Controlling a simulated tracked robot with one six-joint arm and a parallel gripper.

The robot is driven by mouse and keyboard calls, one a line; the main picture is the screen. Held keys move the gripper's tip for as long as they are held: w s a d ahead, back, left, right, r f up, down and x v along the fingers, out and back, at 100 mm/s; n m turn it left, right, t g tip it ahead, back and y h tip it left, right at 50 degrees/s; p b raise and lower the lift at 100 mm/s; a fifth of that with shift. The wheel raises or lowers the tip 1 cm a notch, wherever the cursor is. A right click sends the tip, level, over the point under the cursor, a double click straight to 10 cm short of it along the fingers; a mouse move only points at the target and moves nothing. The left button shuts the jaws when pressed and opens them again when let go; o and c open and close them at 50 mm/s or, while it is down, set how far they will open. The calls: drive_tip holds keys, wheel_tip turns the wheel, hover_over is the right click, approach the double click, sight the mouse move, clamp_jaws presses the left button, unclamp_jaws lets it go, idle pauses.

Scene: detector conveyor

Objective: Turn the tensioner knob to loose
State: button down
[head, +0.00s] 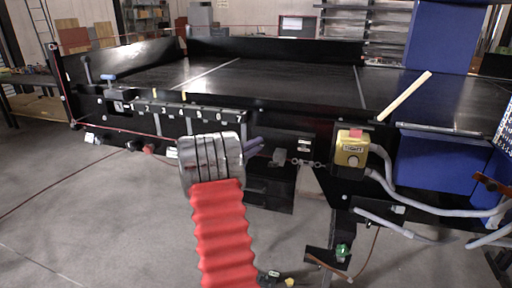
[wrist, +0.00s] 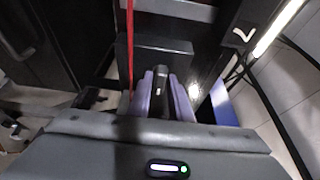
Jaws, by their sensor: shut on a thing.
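The tensioner knob (wrist: 161,78) is a dark, narrow piece with a small pale mark, seen in the wrist view between the two purple fingers. My gripper (wrist: 162,88) is shut on it, one finger on each side. In the head view my gripper (head: 258,144) reaches the black side of the conveyor, right of my red arm sleeve. The knob cannot be made out there. I cannot read any tight or loose marking, so which way the knob is set cannot be told.
A yellow box (head: 350,152) with grey hoses is fixed to the conveyor side, right of my gripper. A chain (head: 306,163) hangs between them. A wooden stick (head: 405,96) lies on the conveyor bed (head: 290,80). A red cord (wrist: 131,45) runs beside my fingers. The floor at left is clear.

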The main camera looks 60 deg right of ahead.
drive_tip(key=shift+f+n, duration=0.2)
drive_tip(key=shift+n, duration=0.2)
drive_tip(key=n+t+h, duration=0.1)
drive_tip(key=n+t, duration=0.1)
drive_tip(key=n, duration=0.5)
drive_tip(key=n+t+h, duration=0.2)
drive_tip(key=n+t, duration=0.1)
drive_tip(key=n, duration=0.4)
drive_tip(key=f+n+t+h, duration=0.1)
drive_tip(key=n+t, duration=0.2)
drive_tip(key=n, duration=0.5)
drive_tip(key=shift+s+h, duration=0.4)
drive_tip(key=c, duration=1.8)
unclamp_jaws()
drive_tip(key=shift+r, duration=0.1)
drive_tip(key=shift+o, duration=0.2)
drive_tip(key=shift+r, duration=0.1)
